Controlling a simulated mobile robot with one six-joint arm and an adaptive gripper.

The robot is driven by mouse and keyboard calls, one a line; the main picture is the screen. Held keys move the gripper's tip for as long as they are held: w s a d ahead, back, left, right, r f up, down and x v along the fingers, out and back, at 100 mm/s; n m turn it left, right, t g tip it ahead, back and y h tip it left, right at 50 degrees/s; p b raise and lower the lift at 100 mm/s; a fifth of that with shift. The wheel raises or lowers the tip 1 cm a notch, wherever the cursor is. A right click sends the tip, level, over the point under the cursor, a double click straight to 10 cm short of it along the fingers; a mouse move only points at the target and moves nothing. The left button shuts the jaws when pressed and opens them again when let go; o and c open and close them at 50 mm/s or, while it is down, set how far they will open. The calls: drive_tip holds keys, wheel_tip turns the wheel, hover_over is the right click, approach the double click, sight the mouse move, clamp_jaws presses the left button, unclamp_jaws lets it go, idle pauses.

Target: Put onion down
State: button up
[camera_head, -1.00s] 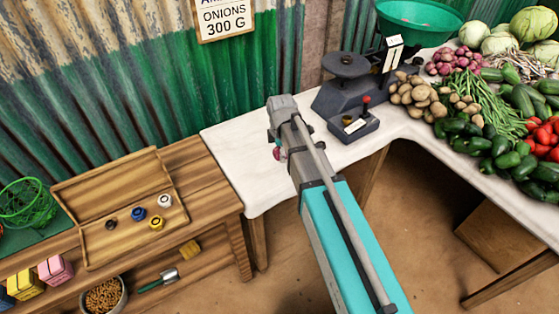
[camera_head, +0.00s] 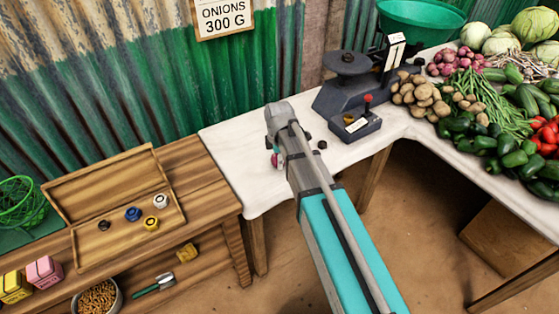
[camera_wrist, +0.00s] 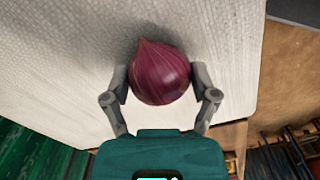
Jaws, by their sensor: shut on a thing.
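A purple-red onion (camera_wrist: 160,75) sits between the two fingers of my gripper (camera_wrist: 160,88) in the wrist view, gripped from both sides. The pale white cloth-covered table (camera_wrist: 60,60) lies beneath it, with a soft shadow beside the onion. I cannot tell whether the onion touches the cloth. In the head view my gripper (camera_head: 275,158) is low over the left part of the white table (camera_head: 235,165). Only a small reddish bit of the onion (camera_head: 275,160) shows there; my arm hides the rest.
A dark balance scale (camera_head: 345,95) with a green pan (camera_head: 420,16) stands behind, right of my gripper. A small dark weight (camera_head: 322,145) lies on the cloth. Vegetables, including potatoes (camera_head: 420,95), crowd the right. A wooden tray (camera_head: 100,235) holds several weights on the left bench.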

drive_tip(key=shift+f, duration=0.1)
drive_tip(key=o, duration=1)
drive_tip(key=shift+o, duration=0.2)
wheel_tip(320, 180, up, 12)
drive_tip(key=p, duration=1.2)
drive_tip(key=shift+d, duration=0.1)
idle(0.5)
drive_tip(key=s+d+m, duration=0.6)
drive_tip(key=d+m, duration=0.3)
drive_tip(key=m, duration=0.1)
drive_tip(key=s+d+m, duration=0.7)
drive_tip(key=d+m, duration=0.3)
drive_tip(key=shift+s, duration=0.15)
